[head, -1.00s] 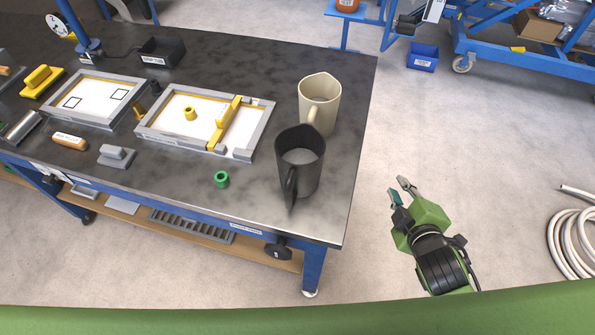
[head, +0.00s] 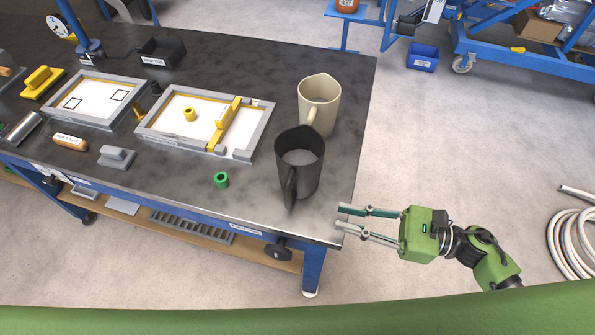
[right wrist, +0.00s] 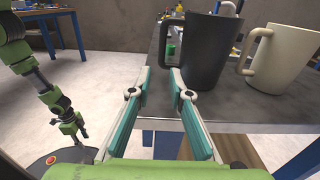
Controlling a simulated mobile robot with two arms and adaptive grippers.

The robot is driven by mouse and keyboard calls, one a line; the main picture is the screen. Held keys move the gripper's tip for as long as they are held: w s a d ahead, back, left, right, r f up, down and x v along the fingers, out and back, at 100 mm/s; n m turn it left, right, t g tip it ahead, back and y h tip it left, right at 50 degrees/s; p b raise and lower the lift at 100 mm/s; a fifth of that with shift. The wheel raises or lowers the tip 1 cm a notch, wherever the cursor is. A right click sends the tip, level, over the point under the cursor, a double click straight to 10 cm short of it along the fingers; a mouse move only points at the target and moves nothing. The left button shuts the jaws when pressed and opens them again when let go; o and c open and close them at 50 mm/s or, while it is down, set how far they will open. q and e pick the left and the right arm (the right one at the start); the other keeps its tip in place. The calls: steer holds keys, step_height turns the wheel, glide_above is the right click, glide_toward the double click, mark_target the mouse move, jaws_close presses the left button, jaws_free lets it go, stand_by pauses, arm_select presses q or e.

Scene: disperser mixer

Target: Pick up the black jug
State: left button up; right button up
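The black jug (head: 300,172) stands upright on the dark workbench near its right front corner, its handle toward the front edge. In the right wrist view the black jug (right wrist: 206,52) is beyond the fingers, slightly right, with its handle on the left side. My right gripper (head: 340,216) is open and empty just off the bench corner, its fingers pointing left, to the right of and in front of the jug. Its open fingers also show in the right wrist view (right wrist: 160,78). A green arm of mine shows at left there; its gripper end is too small to read.
A cream jug (head: 319,102) stands close behind the black jug. A green ring (head: 221,180) lies to its left, near a framed tray (head: 257,117). The bench's right edge is close to my gripper. The floor to the right is clear up to a coiled hose (head: 570,240).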

mark_target(288, 199)
steer(key=p+x, duration=0.2)
steer(key=x, duration=0.6)
steer(key=shift+r, duration=0.1)
steer(key=p+x, duration=0.2)
steer(key=x, duration=0.2)
steer(key=shift+w+r, duration=0.1)
steer(key=shift+w, duration=0.15)
steer(key=shift+w+a+p, duration=0.1)
steer(key=shift+a+p, duration=0.2)
steer(key=shift+a, duration=0.2)
jaws_close()
steer(key=shift+w, duration=0.1)
